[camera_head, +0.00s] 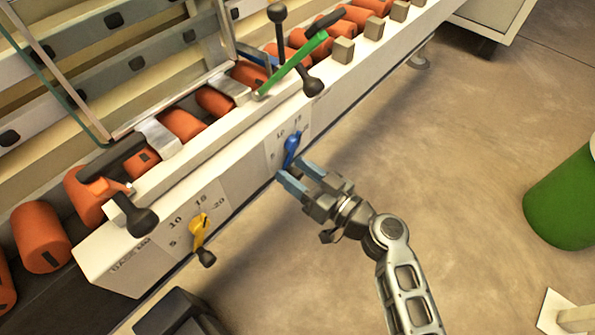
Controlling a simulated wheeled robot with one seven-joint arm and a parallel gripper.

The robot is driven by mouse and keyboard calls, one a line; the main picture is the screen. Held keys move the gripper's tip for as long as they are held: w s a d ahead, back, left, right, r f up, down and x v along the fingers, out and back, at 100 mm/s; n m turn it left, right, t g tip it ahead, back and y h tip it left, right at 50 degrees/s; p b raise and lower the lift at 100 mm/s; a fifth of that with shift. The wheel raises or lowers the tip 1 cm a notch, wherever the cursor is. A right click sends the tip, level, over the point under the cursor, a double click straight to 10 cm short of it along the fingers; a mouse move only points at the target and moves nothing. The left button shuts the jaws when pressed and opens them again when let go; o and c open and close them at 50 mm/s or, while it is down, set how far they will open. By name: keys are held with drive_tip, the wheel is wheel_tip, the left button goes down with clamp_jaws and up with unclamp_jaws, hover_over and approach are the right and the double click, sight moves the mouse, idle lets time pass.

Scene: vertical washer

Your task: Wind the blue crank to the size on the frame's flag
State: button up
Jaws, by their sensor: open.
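The blue crank (291,147) sits on a pale dial plate (274,146) on the front face of the machine's white rail. Marks that look like 10 and 15 show above it; the others are too small to read surely. My gripper (294,173) is open, with its two blue-grey fingers just below the crank and pointing at it. I cannot tell whether the fingers touch the crank, and they hide part of its lower end. I cannot make out a size written on any flag in this view.
A yellow crank (199,226) sits left on a dial marked 5, 10, 15, 20. Orange rollers (181,124) line the rail. A green bar (292,64) and black-knobbed levers (140,217) stick out above. A green bin (565,200) stands right. The floor (470,160) between is clear.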

drive_tip(key=v, duration=0.7)
drive_tip(key=shift+s+d+p, duration=0.25)
drive_tip(key=shift+d+p, duration=0.1)
drive_tip(key=shift+p, duration=0.05)
